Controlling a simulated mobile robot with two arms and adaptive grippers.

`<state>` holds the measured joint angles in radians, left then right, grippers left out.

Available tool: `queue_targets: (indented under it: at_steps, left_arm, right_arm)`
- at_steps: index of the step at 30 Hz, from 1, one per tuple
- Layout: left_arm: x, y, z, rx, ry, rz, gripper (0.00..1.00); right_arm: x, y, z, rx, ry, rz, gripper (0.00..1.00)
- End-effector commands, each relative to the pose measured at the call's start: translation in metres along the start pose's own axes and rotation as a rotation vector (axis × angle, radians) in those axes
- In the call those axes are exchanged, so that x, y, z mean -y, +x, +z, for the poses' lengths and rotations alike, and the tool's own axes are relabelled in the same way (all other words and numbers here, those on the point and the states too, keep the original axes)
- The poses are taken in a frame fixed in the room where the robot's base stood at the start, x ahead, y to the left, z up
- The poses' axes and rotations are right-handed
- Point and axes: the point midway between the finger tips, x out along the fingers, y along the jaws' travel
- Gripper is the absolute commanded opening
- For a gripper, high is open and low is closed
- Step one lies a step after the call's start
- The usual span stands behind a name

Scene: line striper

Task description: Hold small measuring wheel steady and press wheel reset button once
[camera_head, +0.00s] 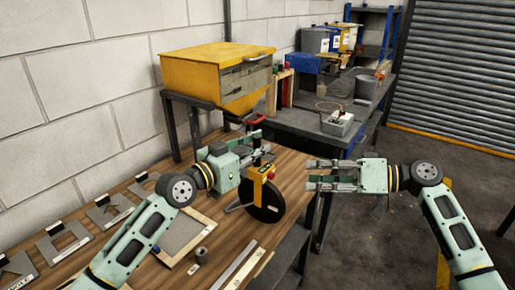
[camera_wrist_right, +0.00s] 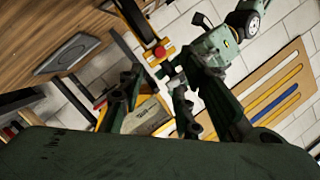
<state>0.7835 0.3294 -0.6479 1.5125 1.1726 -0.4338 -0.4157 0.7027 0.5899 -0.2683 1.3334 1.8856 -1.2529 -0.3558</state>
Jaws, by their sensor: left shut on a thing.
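The small measuring wheel stands on the wooden table, with a black disc (camera_head: 267,203), a yellow body (camera_head: 257,186) and a red button (camera_head: 271,172) on its upper part. My left gripper (camera_head: 256,149) is shut on the measuring wheel's upper part; its fingers partly hide the grip. My right gripper (camera_head: 310,175) is open and empty, to the right of the wheel, fingers pointing left toward the button with a gap between. In the right wrist view, the red button (camera_wrist_right: 159,52) and yellow body (camera_wrist_right: 135,18) show beyond the open fingers, with my left gripper (camera_wrist_right: 182,70) beside them.
Flat grey plates with cutouts (camera_head: 105,212) lie along the table's left side. A framed board (camera_head: 183,236), a small grey cylinder (camera_head: 202,256) and a long strip (camera_head: 238,264) lie in front. A yellow cabinet (camera_head: 215,72) and a dark bench (camera_head: 300,122) stand behind. Floor is open at right.

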Motion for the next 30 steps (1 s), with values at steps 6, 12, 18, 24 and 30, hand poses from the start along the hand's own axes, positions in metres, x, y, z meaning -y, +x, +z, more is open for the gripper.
queue_targets:
  at_steps: [6, 12, 18, 24, 30]
  left_arm:
    - [0.0003, -0.0002, 0.0002, 0.000, 0.000, 0.000, 0.00]
    - [0.0004, -0.0002, 0.0003, 0.001, 0.000, -0.001, 0.00]
    - [0.0005, -0.0003, 0.0003, 0.001, 0.000, -0.001, 0.00]
    - [0.0007, -0.0003, 0.0003, 0.001, 0.000, -0.001, 0.00]
    - [0.0008, -0.0003, 0.0002, 0.000, 0.000, -0.001, 0.00]
  right_arm:
    - [0.0000, 0.0000, 0.0000, 0.000, 0.000, 0.000, 0.31]
    - [0.0000, 0.0000, 0.0000, 0.000, 0.000, 0.000, 0.27]
    - [0.0000, 0.0000, 0.0000, 0.000, 0.000, 0.000, 0.09]
    - [0.0000, 0.0000, 0.0000, 0.000, 0.000, 0.000, 0.00]
    - [0.0000, 0.0000, 0.0000, 0.000, 0.000, 0.000, 0.00]
